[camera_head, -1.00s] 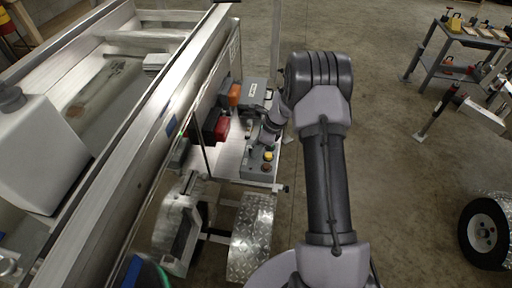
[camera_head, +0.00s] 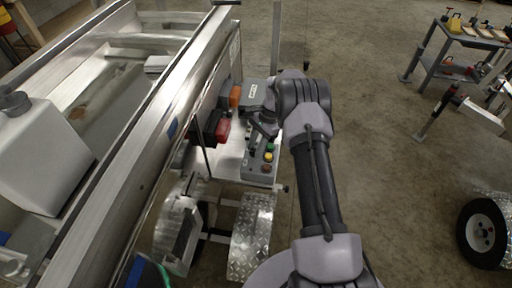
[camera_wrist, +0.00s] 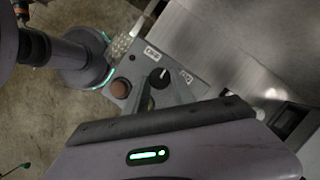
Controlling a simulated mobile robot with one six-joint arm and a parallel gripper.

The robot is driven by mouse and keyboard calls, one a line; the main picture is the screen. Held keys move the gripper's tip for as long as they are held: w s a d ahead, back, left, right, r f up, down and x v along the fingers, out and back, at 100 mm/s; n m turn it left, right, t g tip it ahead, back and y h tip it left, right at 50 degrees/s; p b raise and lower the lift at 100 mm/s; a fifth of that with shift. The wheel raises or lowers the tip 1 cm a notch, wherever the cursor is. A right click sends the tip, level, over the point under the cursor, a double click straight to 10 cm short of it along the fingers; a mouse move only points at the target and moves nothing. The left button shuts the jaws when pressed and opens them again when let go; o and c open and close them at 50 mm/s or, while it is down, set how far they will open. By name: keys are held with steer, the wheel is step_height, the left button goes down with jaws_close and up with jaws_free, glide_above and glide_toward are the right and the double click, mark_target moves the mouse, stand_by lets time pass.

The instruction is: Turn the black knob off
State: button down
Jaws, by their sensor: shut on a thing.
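The black knob (camera_wrist: 160,77) with a white mark shows in the wrist view, on a grey control box (camera_wrist: 184,92) between two white labels. My gripper (camera_wrist: 147,98) reaches up to the knob from below and is shut on it. The gripper's body hides most of the fingers and the exact contact. In the head view my gripper (camera_head: 262,132) is over the control box (camera_head: 256,173) beside the trailer, and the knob itself cannot be made out there.
A brown-red button (camera_wrist: 119,88) sits left of the knob. The aluminium trailer (camera_head: 150,130) stands close on the left. Open floor lies to the right, with a tool table (camera_head: 470,45) and a wheel (camera_head: 483,233).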

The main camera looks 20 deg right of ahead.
steer(key=n, duration=0.2)
steer(key=n+g, duration=0.1)
steer(key=n, duration=0.1)
steer(key=shift+w+f+n+g+h+b, duration=0.1)
steer(key=shift+w+n+g+h+b, duration=0.1)
steer(key=shift+n+g+h+b, duration=0.15)
steer(key=shift+w+a+n+g+h+b, duration=0.1)
steer(key=shift+n+g+h+b, duration=0.2)
steer(key=shift+n, duration=0.65)
steer(key=shift+a+n+g+h+b, duration=0.15)
steer(key=shift+n+h+b, duration=0.15)
steer(key=shift+n, duration=0.6)
steer(key=c, duration=1.1)
jaws_free()
steer(key=shift+o, duration=0.2)
